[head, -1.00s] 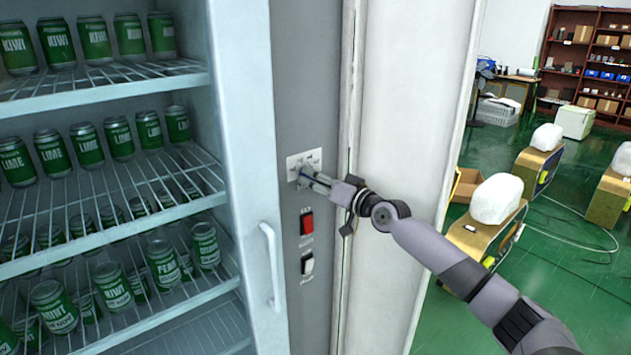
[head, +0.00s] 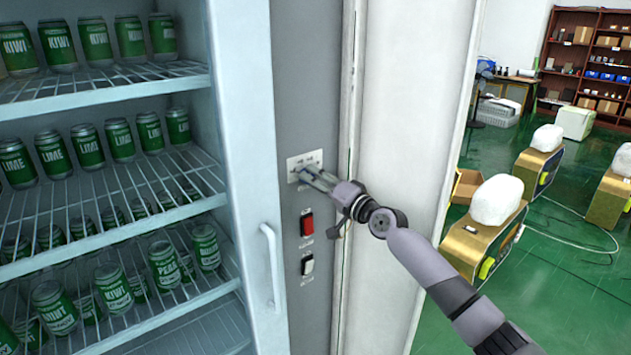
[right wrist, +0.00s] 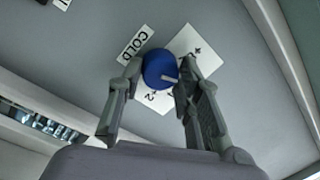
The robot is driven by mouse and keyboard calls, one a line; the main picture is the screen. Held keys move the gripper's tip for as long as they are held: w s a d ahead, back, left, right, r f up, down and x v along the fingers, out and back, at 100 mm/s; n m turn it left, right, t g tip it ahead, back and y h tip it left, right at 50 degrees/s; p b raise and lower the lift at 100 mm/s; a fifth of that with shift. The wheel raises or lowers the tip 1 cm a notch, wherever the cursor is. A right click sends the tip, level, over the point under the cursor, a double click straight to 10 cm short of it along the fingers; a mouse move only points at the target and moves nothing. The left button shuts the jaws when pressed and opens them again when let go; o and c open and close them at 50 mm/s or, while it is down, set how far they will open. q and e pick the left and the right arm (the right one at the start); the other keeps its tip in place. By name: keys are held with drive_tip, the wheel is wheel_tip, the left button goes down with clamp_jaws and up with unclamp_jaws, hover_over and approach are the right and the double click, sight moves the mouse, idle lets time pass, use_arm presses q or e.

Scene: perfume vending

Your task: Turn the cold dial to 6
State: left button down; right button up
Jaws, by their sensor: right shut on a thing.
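The cold dial (right wrist: 160,70) is a round blue knob with a pale pointer line, on a white number plate (right wrist: 198,48) beside a "COLD" label (right wrist: 134,44) in the right wrist view. My right gripper (right wrist: 154,78) has one finger on each side of the dial and is shut on it. In the head view my right gripper (head: 307,174) reaches the white plate (head: 303,163) on the grey panel and hides the dial. Most numbers are covered or too small to read. My left gripper is not in view.
Below the plate are a red switch (head: 307,223) and a black-and-white switch (head: 307,264). A fridge door handle (head: 271,265) is left of them. Green cans fill the fridge shelves (head: 110,78) at left.

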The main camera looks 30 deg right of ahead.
idle(0.3)
drive_tip(key=o, duration=1.2)
drive_tip(key=s, duration=0.4)
drive_tip(key=s+d, duration=0.1)
drive_tip(key=s, duration=0.3)
drive_tip(key=s+d+f, duration=0.1)
drive_tip(key=s, duration=0.3)
drive_tip(key=shift+w, duration=0.1)
